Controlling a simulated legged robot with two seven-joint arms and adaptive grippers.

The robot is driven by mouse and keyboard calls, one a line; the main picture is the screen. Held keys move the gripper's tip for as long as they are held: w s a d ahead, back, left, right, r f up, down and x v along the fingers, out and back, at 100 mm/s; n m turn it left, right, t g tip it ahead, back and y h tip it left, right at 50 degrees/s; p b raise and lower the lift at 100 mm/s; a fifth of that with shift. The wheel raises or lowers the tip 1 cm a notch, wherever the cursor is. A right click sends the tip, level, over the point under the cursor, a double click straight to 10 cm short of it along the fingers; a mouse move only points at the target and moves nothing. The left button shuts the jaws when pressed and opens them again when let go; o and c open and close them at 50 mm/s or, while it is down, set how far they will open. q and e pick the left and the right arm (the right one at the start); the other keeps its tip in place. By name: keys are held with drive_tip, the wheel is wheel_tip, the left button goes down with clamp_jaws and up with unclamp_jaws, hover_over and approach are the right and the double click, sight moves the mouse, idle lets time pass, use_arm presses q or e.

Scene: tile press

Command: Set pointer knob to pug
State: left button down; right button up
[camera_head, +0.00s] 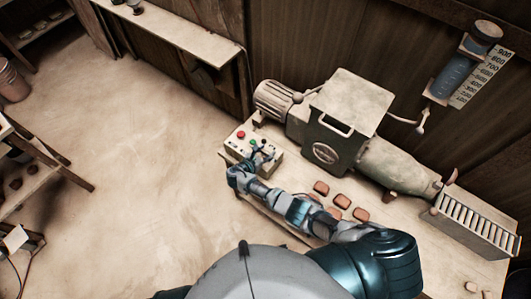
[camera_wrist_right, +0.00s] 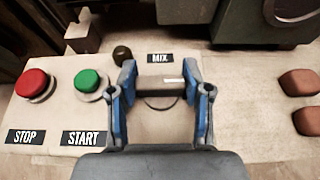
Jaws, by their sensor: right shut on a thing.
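The pointer knob (camera_wrist_right: 153,83) is a grey bar on the control panel (camera_wrist_right: 50,117), with a white mark at its right end. It lies crosswise, the mark toward the right in the right wrist view. My right gripper (camera_wrist_right: 160,80) is shut on it, one blue-sided finger at each end. A MIX label (camera_wrist_right: 160,59) sits just above the knob. No pug label can be read; the gripper body hides the panel below the knob. In the head view my right gripper (camera_head: 262,153) is over the panel, and the knob is too small to tell. My left gripper is not in view.
A red STOP button (camera_wrist_right: 35,84) and a green START button (camera_wrist_right: 90,82) stand left of the knob. A dark ball (camera_wrist_right: 122,53) is close to the left finger. A large grey machine (camera_head: 342,125) stands behind the panel. Several reddish-brown tiles (camera_head: 342,200) lie right on the bench.

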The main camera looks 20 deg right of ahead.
drive_tip(key=shift+w+r, duration=0.2)
drive_tip(key=shift+r, duration=0.1)
drive_tip(key=o, duration=1.2)
drive_tip(key=shift+s, duration=0.1)
drive_tip(key=shift+a+f, duration=0.1)
drive_tip(key=shift+f, duration=0.05)
drive_tip(key=shift+s+a, duration=0.2)
drive_tip(key=shift+a, duration=0.05)
drive_tip(key=v, duration=1.1)
drive_tip(key=shift+a, duration=0.25)
